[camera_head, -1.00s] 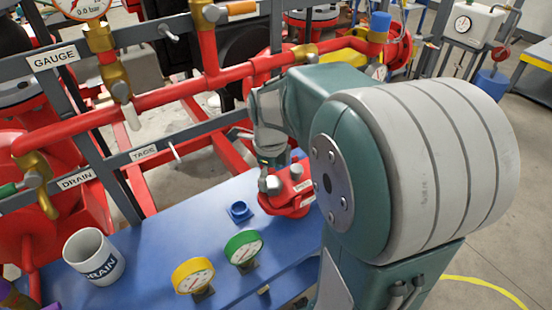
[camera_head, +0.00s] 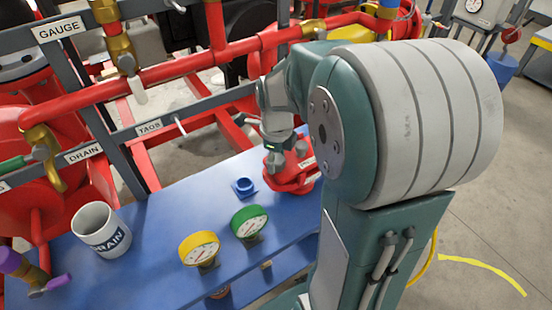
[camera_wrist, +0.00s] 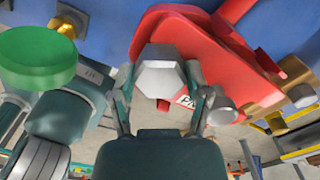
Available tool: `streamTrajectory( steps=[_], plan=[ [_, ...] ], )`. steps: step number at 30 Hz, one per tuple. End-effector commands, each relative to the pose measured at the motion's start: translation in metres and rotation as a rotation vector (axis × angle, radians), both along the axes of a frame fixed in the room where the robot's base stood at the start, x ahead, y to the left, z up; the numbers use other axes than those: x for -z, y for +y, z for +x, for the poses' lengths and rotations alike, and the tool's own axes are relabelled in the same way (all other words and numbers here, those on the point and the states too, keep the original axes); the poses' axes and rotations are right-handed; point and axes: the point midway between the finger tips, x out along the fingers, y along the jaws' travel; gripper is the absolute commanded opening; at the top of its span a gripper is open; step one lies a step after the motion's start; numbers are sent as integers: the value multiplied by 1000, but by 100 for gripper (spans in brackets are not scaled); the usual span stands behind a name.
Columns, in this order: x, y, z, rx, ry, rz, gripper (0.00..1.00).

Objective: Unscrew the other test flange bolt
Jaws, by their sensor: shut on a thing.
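The red test flange (camera_head: 290,182) lies at the back right of the blue bench, partly behind my arm. My gripper (camera_head: 272,158) is over its left side, pointing down. In the wrist view my gripper (camera_wrist: 160,103) is shut on a silver hex-headed bolt (camera_wrist: 162,74), with a finger on either side of the head. The red flange (camera_wrist: 215,45) shows behind it, with a white label. I cannot tell whether the bolt is still seated in the flange. Another grey metal piece (camera_wrist: 222,112) shows right of the fingers; I cannot tell what it is.
A small blue cup-like part (camera_head: 244,188) sits left of the flange. Red pipework (camera_head: 165,75) and grey rails run behind.

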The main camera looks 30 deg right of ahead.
Motion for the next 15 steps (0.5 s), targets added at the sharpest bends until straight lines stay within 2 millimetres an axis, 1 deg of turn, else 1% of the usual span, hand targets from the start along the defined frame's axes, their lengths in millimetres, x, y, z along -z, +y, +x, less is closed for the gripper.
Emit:
streamTrajectory(
  steps=[3,5,15],
  plan=[
    [1,-1,-1,-11,3,0,13],
    [1,-1,-1,-51,3,-1,13],
    [2,0,-1,-434,3,-1,13]
  ],
)
